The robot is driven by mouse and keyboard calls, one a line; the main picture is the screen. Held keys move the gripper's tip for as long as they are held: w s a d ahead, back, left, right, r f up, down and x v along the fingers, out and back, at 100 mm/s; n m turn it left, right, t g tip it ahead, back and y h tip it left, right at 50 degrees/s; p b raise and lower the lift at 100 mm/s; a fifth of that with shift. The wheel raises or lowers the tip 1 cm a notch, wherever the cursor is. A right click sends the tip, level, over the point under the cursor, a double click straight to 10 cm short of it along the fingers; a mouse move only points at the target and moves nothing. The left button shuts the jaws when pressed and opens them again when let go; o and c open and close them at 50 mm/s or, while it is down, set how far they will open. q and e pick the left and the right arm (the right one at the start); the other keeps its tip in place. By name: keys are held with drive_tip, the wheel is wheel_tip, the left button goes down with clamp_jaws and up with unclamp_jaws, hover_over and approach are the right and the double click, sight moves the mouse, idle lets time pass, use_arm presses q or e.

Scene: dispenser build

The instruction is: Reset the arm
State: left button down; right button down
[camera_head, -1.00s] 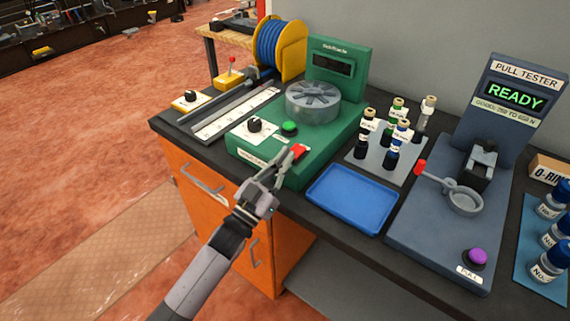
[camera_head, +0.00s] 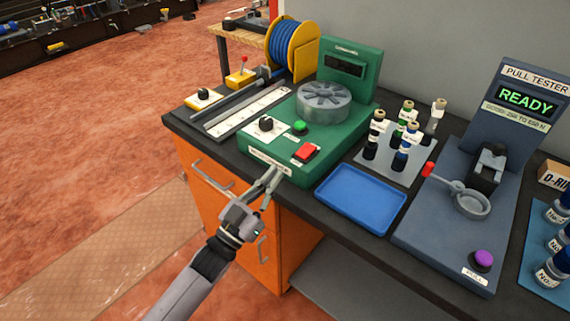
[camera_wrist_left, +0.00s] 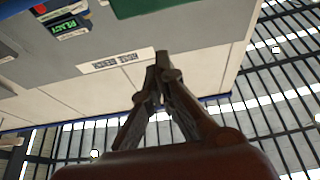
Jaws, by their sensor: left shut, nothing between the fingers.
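My left gripper (camera_head: 273,174) is shut and empty. In the head view its tips are at the front edge of the green machine (camera_head: 290,150), close to the machine's front label. I cannot tell whether they touch it. In the left wrist view the shut fingers (camera_wrist_left: 160,62) meet at a point, with nothing between them. The green machine carries a red button (camera_head: 307,152), a green button (camera_head: 300,127), a black knob (camera_head: 266,123) and a grey slotted drum (camera_head: 323,102). My right gripper is in neither view.
A blue tray (camera_head: 360,199) lies right of the green machine. Behind it stand several labelled bottles on a grey plate (camera_head: 413,173). The pull tester (camera_head: 462,215) reads READY at the right. A blue spool (camera_head: 291,44) stands at the back. The floor left of the orange cabinet (camera_head: 215,205) is clear.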

use_arm(q)
drive_tip(key=shift+v, duration=0.9)
drive_tip(key=shift+d, duration=0.1)
drive_tip(key=a+f+n+g+y, duration=0.2)
drive_tip(key=a+f+y, duration=0.15)
drive_tip(key=f, duration=0.85)
drive_tip(key=a+f+n+g+y, duration=0.1)
drive_tip(key=a+f+y, duration=0.25)
drive_tip(key=f, duration=0.75)
drive_tip(key=s+a+f+n+g+y, duration=0.15)
drive_tip(key=s+f, duration=0.25)
drive_tip(key=f, duration=0.4)
drive_tip(key=s+a+f+g+y, duration=0.25)
drive_tip(key=s+f, duration=0.25)
drive_tip(key=f, duration=0.4)
drive_tip(key=s+a+f+g+y, duration=0.1)
drive_tip(key=s+a+f+g, duration=0.1)
drive_tip(key=s+f, duration=0.45)
drive_tip(key=s+a+f+g, duration=0.25)
drive_tip(key=s+f, duration=0.25)
drive_tip(key=s, duration=0.3)
drive_tip(key=s+f+g, duration=0.3)
drive_tip(key=s+f, duration=0.1)
drive_tip(key=s, duration=0.6)
drive_tip(key=s+a+f+g+y, duration=0.1)
drive_tip(key=s+f+g, duration=0.2)
drive_tip(key=s, duration=0.8)
drive_tip(key=shift+s+a+f, duration=0.15)
drive_tip(key=shift+s+f, duration=0.1)
drive_tip(key=shift+f, duration=0.2)
